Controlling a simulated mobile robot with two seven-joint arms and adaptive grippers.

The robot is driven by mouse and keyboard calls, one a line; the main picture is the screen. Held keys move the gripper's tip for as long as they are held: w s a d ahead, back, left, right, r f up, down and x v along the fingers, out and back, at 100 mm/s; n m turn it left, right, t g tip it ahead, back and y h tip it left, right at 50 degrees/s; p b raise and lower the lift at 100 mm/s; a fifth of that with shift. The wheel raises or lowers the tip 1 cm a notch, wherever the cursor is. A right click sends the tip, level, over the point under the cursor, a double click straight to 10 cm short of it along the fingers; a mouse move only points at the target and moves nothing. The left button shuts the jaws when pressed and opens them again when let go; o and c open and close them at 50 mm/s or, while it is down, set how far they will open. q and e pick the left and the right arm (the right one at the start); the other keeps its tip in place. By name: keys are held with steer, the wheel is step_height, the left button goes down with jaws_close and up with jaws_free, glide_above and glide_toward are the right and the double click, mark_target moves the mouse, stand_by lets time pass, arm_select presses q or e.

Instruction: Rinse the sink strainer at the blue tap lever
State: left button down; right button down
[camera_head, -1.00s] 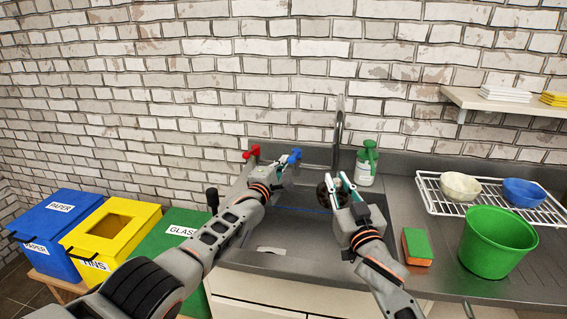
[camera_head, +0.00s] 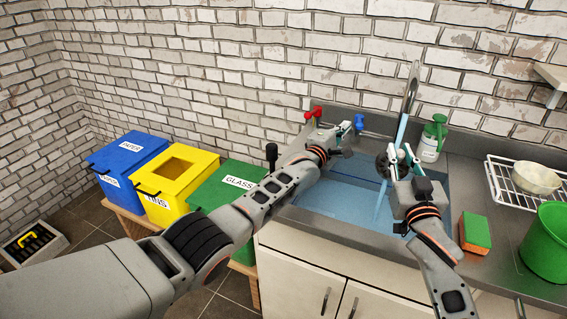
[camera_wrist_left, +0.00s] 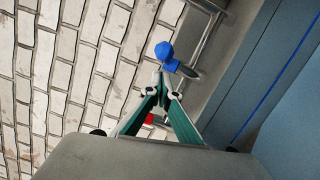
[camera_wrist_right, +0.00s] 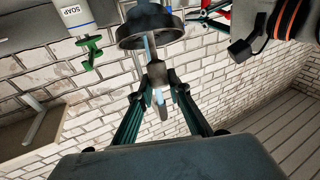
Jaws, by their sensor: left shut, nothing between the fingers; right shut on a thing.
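The dark, round sink strainer (camera_head: 382,165) is held over the sink by my right gripper (camera_head: 395,158), which is shut on it. It also shows at the top of the right wrist view (camera_wrist_right: 135,38). A water stream (camera_head: 402,125) falls from the tap at the strainer and on into the sink; exactly where it hits is unclear. The blue tap lever (camera_head: 360,123) is at the sink's back edge. My left gripper (camera_head: 345,129) is shut and empty beside it. In the left wrist view the lever (camera_wrist_left: 163,51) is just beyond the closed fingertips (camera_wrist_left: 160,86).
The sink basin (camera_head: 325,190) looks blue with water. A red lever (camera_head: 313,114) stands left of the blue one. A soap bottle (camera_head: 430,140), sponge (camera_head: 475,233), green bucket (camera_head: 548,243) and dish rack (camera_head: 500,180) are right. Bins, including the yellow one (camera_head: 185,175), stand left.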

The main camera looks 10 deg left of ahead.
arm_select(q)
steer(key=s+a+t, duration=0.1)
steer(key=s+a, duration=0.4)
steer(key=s, duration=0.3)
steer(key=s+a+r+n+t+y, duration=0.1)
steer(key=s+a+t, duration=0.1)
steer(key=s+a, duration=0.4)
steer(key=s+a+r+t, duration=0.1)
steer(key=s+a, duration=0.4)
steer(key=s, duration=0.6)
steer(key=shift+s+a+r+t+y, duration=0.15)
steer(key=shift+s+a+t+y, duration=0.05)
steer(key=shift+t+y, duration=0.25)
steer(key=shift+r, duration=0.1)
arm_select(e)
steer(key=shift+d, duration=0.1)
arm_select(q)
steer(key=shift+r+p, duration=0.4)
steer(key=shift+r, duration=0.1)
arm_select(e)
steer(key=shift+d, duration=0.5)
steer(key=shift+a, duration=0.25)
arm_select(q)
steer(key=shift+r, duration=0.15)
arm_select(e)
steer(key=shift+a, duration=0.4)
arm_select(q)
steer(key=shift+r, duration=0.1)
arm_select(e)
steer(key=shift+d, duration=0.15)
